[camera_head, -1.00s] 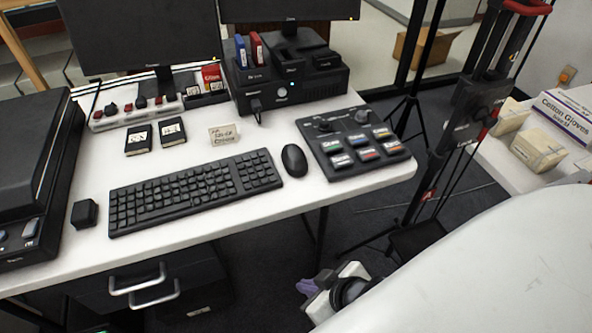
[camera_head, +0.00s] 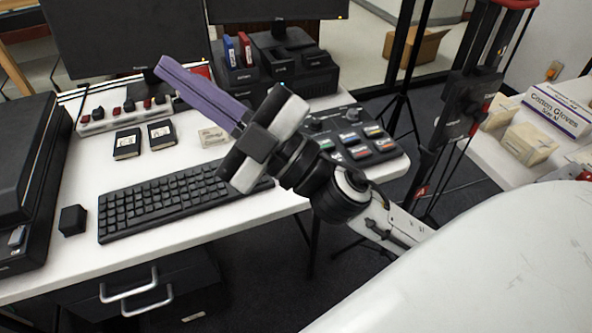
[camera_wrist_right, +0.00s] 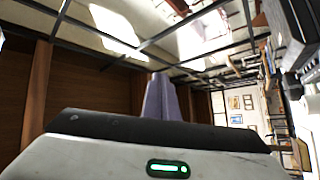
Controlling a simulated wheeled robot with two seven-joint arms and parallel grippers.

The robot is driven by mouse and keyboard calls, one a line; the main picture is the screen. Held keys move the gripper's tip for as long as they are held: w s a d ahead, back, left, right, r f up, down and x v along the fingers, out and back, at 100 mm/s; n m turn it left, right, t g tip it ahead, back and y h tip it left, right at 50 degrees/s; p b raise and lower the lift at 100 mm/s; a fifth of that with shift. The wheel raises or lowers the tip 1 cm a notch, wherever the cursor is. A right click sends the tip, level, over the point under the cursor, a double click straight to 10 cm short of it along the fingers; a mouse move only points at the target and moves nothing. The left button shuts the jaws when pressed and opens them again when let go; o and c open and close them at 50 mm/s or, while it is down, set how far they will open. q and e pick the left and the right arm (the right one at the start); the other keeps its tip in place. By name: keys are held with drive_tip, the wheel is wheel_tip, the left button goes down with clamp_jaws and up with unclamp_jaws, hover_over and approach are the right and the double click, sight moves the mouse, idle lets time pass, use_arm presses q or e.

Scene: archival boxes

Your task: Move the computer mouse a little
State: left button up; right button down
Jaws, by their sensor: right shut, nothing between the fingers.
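The computer mouse does not show now; my right gripper and wrist cover the place right of the keyboard (camera_head: 150,207) where it lay. My right gripper (camera_head: 168,70) reaches in from the right above the desk. Its purple fingers are together, empty, and point up and left toward the monitor. The shut fingers (camera_wrist_right: 162,98) also show in the right wrist view, which faces walls and ceiling, with no mouse in it. My left gripper is not in view.
The control panel with coloured buttons (camera_head: 345,160) is partly behind my right wrist. A small black cube (camera_head: 73,220) sits left of the keyboard. A small label card (camera_head: 213,137) and two black boxes (camera_head: 127,143) lie behind it. Monitors (camera_head: 125,38) stand at the back.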

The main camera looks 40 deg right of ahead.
drive_tip(key=s+a+f+n+g+y, duration=0.1)
drive_tip(key=s+a+n+g+y, duration=0.65)
drive_tip(key=n+g, duration=0.55)
wheel_tip(320, 180, down, 15)
drive_tip(key=n+g+h, duration=0.5)
drive_tip(key=n+h, duration=0.2)
drive_tip(key=h, duration=0.1)
drive_tip(key=w+d+f+m+h, duration=0.15)
drive_tip(key=d+h, duration=0.25)
drive_tip(key=d, duration=0.4)
drive_tip(key=w+d+f+m+h, duration=0.1)
drive_tip(key=w+d+f+h, duration=0.2)
drive_tip(key=d, duration=0.6)
drive_tip(key=d+f+m+h, duration=0.1)
drive_tip(key=d+f+h, duration=0.1)
drive_tip(key=d+h, duration=0.5)
drive_tip(key=shift+y, duration=0.85)
drive_tip(key=x, duration=0.5)
drive_tip(key=d+x, duration=0.1)
drive_tip(key=x, duration=0.2)
drive_tip(key=shift+w+f, duration=0.2)
drive_tip(key=shift+f, duration=0.05)
drive_tip(key=w, duration=0.3)
drive_tip(key=shift+d+f, duration=0.35)
drive_tip(key=shift+w+d, duration=0.15)
drive_tip(key=shift+w, duration=0.45)
